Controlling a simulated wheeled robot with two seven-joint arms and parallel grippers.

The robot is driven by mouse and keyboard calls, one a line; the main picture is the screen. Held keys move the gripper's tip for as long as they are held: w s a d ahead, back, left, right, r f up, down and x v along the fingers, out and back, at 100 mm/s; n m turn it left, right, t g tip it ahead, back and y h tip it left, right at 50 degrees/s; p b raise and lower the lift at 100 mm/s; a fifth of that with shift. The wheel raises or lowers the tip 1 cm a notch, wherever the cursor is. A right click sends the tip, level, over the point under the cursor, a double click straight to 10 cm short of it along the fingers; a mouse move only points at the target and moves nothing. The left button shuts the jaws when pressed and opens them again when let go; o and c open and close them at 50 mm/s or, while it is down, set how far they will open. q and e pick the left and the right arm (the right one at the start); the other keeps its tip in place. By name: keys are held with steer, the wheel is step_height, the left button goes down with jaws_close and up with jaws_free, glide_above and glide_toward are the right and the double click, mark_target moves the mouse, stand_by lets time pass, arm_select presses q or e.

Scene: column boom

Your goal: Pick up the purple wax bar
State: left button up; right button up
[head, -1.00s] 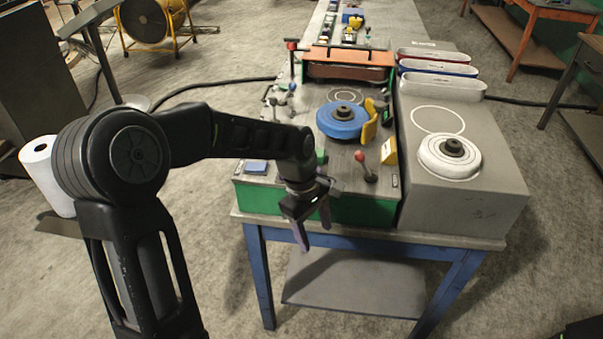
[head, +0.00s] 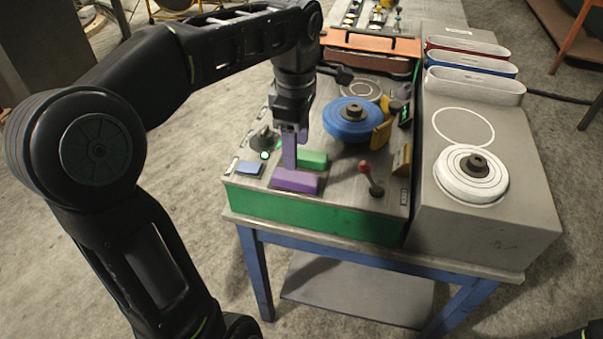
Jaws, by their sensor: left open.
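The purple wax bar (head: 296,181) lies flat near the front edge of the grey bench top. My left gripper (head: 296,156) points down from above, just behind and over the bar. Its fingers look purple too, and the nearer fingertip overlaps the bar's back edge in the picture. I cannot tell whether it touches. The left gripper is open with nothing between its fingers that I can see. My right gripper is not in view.
A green bar (head: 313,159) lies right behind the purple one. A blue block (head: 250,168) is to the left. A red-knobbed lever (head: 369,181) stands to the right. A blue wheel (head: 351,120) and a white wheel (head: 471,175) are further right.

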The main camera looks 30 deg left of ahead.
mark_target(296, 176)
arm_select(q)
steer(key=shift+s, duration=0.15)
steer(key=shift+f+b, duration=0.85)
steer(key=shift+f, duration=0.55)
steer(key=shift+f, duration=0.35)
step_height(296, 176, down, 4)
steer(key=shift+a+f+p, duration=0.1)
steer(key=shift+f+p, duration=0.1)
steer(key=shift+p, duration=0.5)
steer(key=shift+c, duration=0.5)
